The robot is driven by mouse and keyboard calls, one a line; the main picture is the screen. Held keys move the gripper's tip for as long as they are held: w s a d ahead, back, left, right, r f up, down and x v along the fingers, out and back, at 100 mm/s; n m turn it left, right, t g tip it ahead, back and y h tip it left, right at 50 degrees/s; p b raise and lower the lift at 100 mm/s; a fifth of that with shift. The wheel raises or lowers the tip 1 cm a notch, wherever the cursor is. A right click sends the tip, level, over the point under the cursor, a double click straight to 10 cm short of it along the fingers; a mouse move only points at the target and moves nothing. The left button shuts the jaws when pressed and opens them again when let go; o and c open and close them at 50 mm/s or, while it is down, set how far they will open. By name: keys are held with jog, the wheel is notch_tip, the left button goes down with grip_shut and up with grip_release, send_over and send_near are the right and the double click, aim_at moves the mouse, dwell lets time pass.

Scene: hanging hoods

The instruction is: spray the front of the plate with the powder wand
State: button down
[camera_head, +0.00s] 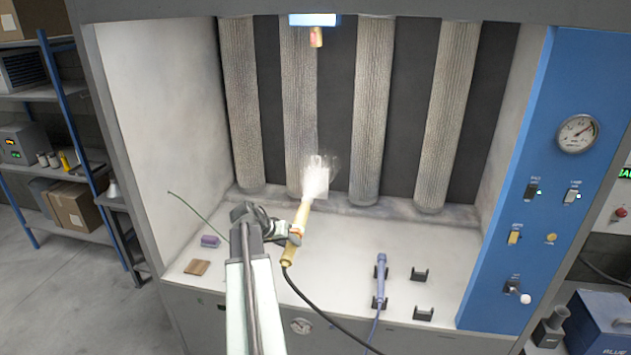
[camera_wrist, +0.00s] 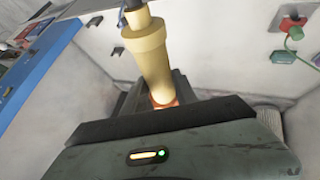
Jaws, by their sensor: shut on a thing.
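My gripper (camera_head: 294,235) is shut on the yellow powder wand (camera_head: 301,218) inside the hood. The wand tilts up and away, with its tip toward the back wall and a black hose trailing from its lower end. A white powder cloud (camera_head: 316,182) spreads from the tip. A small pale plate (camera_head: 321,162) seems to be behind the cloud, partly hidden by it; its edges are hard to make out. In the wrist view the yellow wand (camera_wrist: 152,60) stands between my dark jaws (camera_wrist: 165,100); the plate cannot be made out there.
A blue wand (camera_head: 380,272) rests in a holder at the front right, beside empty black holders (camera_head: 420,275). Pleated filters (camera_head: 371,110) line the back. A blue control panel (camera_head: 520,200) stands right.

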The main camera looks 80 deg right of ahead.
jog(key=shift+f+b, duration=1.7)
jog(key=shift+a+r, duration=0.1)
jog(key=shift+r, duration=0.05)
jog(key=a, duration=0.9)
jog(key=shift+s+a, duration=0.3)
jog(key=shift+a, duration=0.05)
